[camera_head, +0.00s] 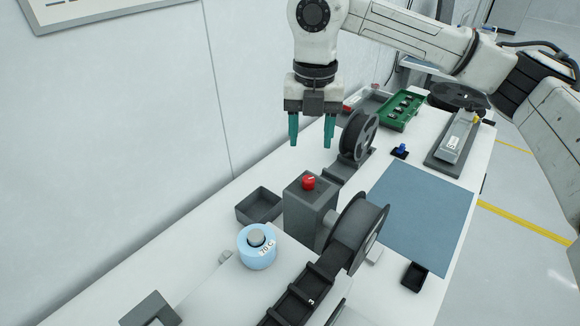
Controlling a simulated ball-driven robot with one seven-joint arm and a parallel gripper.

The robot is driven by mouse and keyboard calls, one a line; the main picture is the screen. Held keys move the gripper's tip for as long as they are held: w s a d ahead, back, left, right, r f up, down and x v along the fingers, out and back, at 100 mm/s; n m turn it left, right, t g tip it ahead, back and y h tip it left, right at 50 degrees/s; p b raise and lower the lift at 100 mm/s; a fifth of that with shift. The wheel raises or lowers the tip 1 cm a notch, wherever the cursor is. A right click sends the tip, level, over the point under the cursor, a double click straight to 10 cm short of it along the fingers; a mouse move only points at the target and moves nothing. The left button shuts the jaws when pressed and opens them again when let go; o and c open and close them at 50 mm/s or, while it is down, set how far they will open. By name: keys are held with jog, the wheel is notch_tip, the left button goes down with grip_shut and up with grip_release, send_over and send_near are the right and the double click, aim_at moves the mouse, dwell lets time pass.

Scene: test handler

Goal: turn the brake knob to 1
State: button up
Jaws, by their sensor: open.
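The brake knob (308,183) is a small red knob with a pale pointer mark. It sits on top of a grey box (307,211) that carries a dark reel (360,229) on its right side. The numbers around the knob are too small to read. My gripper (311,141) points down with two teal fingers spread apart and nothing between them. It is above and behind the knob, clear of it.
A second dark reel (358,135) stands behind the box. An open dark bin (259,206) and a light blue roll (257,247) are to the left. A blue mat (424,212) lies clear on the right. A green tray (403,111) is at the back.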

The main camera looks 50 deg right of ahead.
aim_at(309, 179)
notch_tip(309, 179, down, 11)
jog(key=p, duration=0.2)
jog(key=shift+r+p, duration=0.15)
jog(key=shift+p, duration=0.25)
jog(key=shift+c, duration=0.5)
grip_shut()
